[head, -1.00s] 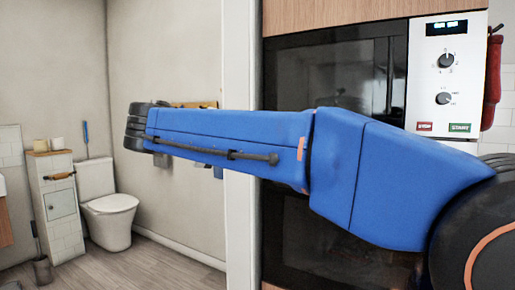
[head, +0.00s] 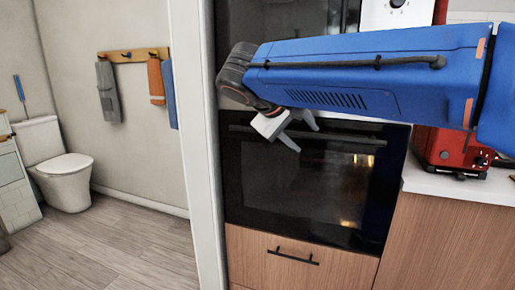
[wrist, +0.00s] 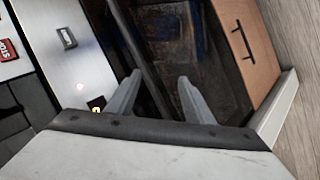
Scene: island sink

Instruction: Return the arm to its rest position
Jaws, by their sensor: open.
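My gripper (head: 298,131) shows in the head view at the end of my blue arm, in front of the oven (head: 300,185). Its two light-coloured fingers are spread apart with nothing between them. In the wrist view the two fingers of my gripper (wrist: 157,95) also stand apart and empty, with the dark oven front beyond them. The arm stretches across the upper right of the head view, and its far end hangs in the air, apart from the oven.
A wooden drawer (head: 300,262) with a dark handle is below the oven. A red appliance (head: 448,150) stands on the white counter (head: 460,186) at right, close to the arm. At left are a toilet (head: 58,165) and a towel rack (head: 135,55). The floor (head: 110,245) there is clear.

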